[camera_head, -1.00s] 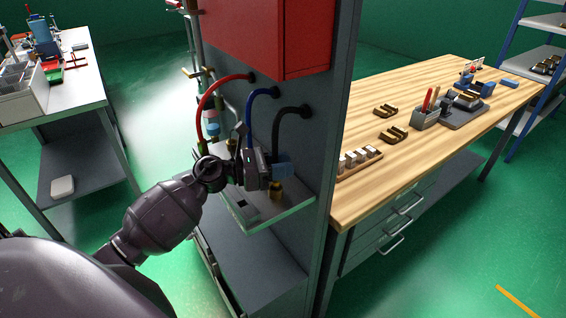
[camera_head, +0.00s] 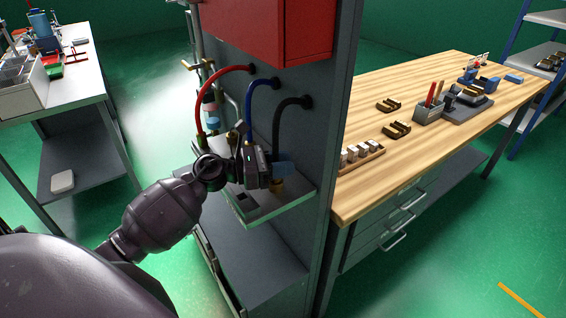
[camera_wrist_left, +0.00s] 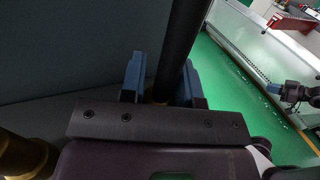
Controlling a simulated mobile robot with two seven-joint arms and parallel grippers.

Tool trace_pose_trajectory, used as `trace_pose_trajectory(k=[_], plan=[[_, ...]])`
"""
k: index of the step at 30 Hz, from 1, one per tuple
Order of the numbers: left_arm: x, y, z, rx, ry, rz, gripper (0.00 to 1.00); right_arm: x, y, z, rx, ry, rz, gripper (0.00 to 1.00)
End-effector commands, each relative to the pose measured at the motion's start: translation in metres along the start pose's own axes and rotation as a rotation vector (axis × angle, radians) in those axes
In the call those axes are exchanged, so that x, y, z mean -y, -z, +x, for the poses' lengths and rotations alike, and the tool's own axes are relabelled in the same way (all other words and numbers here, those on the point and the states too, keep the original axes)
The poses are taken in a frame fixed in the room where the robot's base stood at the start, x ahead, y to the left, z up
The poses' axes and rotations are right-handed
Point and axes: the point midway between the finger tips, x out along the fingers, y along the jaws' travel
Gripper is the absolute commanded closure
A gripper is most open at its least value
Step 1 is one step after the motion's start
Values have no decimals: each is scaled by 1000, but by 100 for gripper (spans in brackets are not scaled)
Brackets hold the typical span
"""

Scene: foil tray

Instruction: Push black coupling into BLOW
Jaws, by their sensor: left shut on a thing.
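My left gripper (camera_head: 284,163) is at the panel, above the small grey shelf (camera_head: 285,205). It is shut at the lower end of the black hose (camera_head: 278,122). In the left wrist view the black hose (camera_wrist_left: 184,45) runs down between the two blue fingers (camera_wrist_left: 162,85). The black coupling itself is hidden by the fingers and gripper body. A brass fitting (camera_head: 277,186) stands on the shelf just below the fingers. Whether the coupling touches it, I cannot tell. No BLOW label is readable. Part of what looks like my right gripper (camera_wrist_left: 273,88) shows at the wrist view's right.
A red hose (camera_head: 212,85) and a blue hose (camera_head: 249,105) hang left of the black one. A red box (camera_head: 255,35) is above. The grey panel edge (camera_head: 340,130) stands close right, before the wooden workbench (camera_head: 390,180). Another brass fitting (camera_wrist_left: 25,155) shows in the wrist view.

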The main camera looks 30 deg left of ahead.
Motion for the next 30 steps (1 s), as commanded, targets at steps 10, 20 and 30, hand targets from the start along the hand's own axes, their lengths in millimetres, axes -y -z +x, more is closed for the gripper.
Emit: trace_pose_trajectory(k=[10, 20, 30], plan=[[0, 4, 0, 0, 0, 0, 94, 0, -5, 2, 5, 0, 0, 100], [0, 4, 0, 0, 0, 0, 45, 1, -5, 2, 5, 0, 1, 100], [0, 4, 0, 0, 0, -1, 41, 1, -6, 2, 7, 0, 1, 100]])
